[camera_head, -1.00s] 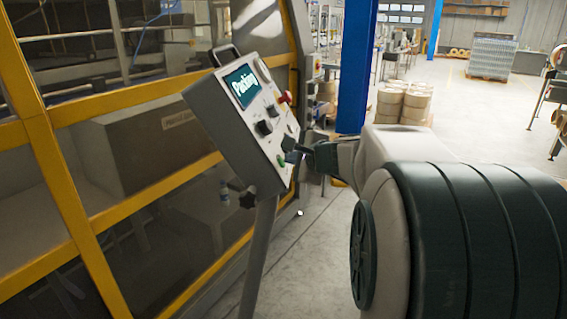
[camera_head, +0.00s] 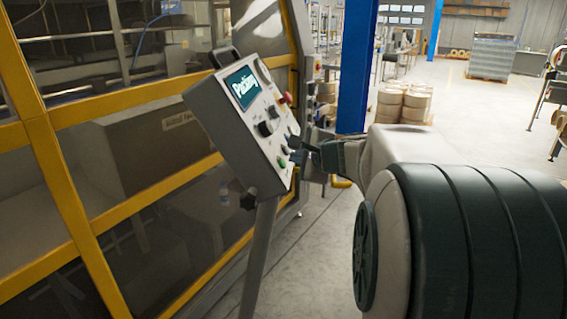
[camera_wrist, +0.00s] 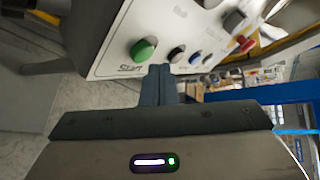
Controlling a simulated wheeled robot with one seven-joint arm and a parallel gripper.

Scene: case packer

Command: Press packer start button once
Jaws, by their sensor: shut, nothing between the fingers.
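The control panel (camera_head: 238,128) is a grey tilted box on a post, with a small screen (camera_head: 243,88) that reads "Packing". The green start button (camera_wrist: 143,50) sits on the panel face above a "Start" label in the wrist view; it also shows low on the panel in the head view (camera_head: 281,163). My gripper (camera_head: 294,150) is shut and empty, its fingertips near the panel's lower right side. In the wrist view the fingertips (camera_wrist: 160,70) are just right of and below the green button, close to a black button (camera_wrist: 177,54). I cannot tell whether they touch the panel.
Blue, white and red controls sit along the panel, with a red knob (camera_wrist: 246,44) farther right. The yellow-framed packer (camera_head: 45,170) stands left behind the panel. A blue post (camera_head: 356,70) rises behind my arm. Open floor (camera_head: 480,120) lies to the right.

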